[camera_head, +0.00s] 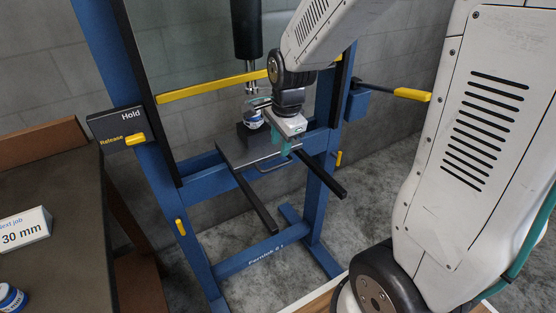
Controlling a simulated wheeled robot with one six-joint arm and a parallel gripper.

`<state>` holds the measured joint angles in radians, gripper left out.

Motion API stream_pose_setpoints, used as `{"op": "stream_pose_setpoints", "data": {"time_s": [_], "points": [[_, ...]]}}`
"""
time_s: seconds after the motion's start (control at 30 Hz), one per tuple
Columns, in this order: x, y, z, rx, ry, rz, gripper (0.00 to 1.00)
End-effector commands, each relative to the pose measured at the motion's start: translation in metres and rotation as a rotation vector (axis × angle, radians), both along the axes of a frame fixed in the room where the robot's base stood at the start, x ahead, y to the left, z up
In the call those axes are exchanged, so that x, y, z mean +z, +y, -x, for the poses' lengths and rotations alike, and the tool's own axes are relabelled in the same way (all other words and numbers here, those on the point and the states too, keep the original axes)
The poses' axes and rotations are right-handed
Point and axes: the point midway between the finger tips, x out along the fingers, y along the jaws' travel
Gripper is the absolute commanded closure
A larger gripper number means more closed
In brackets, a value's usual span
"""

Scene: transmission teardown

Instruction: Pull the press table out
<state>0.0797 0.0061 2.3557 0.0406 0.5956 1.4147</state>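The press table (232,155) is a dark grey plate in the blue press frame, with a thin looped handle (268,170) on its front edge. Two black rails (262,207) stick out from the frame toward me. My gripper (286,149), with teal fingers, points down at the right part of the table's front edge, close to the handle's right end. I cannot tell whether the fingers touch the handle or how far apart they are. A black block (247,139) with a blue and white part (252,119) stands on the table, partly hidden by my gripper.
The blue press frame (165,205) surrounds the table, with a black ram (246,35) above. A Hold/Release box with a yellow lever (134,139) is on the left post. A yellow-ended lever (410,94) sticks out right. A workbench (75,215) stands left. The floor before the rails looks clear.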

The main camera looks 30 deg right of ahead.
Motion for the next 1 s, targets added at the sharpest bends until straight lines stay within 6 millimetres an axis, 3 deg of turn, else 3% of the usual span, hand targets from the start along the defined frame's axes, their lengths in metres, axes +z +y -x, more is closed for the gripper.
{"op": "stream_pose_setpoints", "data": {"time_s": [0.3, 0.5, 0.87, 0.97, 1.0], "points": [[-0.047, 0.001, -0.007, -0.001, 0.008, -0.001, 0.67], [-0.069, 0.001, -0.011, 0.000, 0.006, -0.001, 0.67], [-0.074, 0.001, -0.012, 0.001, 0.003, -0.001, 0.67], [-0.074, 0.001, -0.012, 0.001, 0.003, -0.001, 0.95], [-0.074, 0.001, -0.013, 0.001, 0.003, -0.001, 1.00]]}}
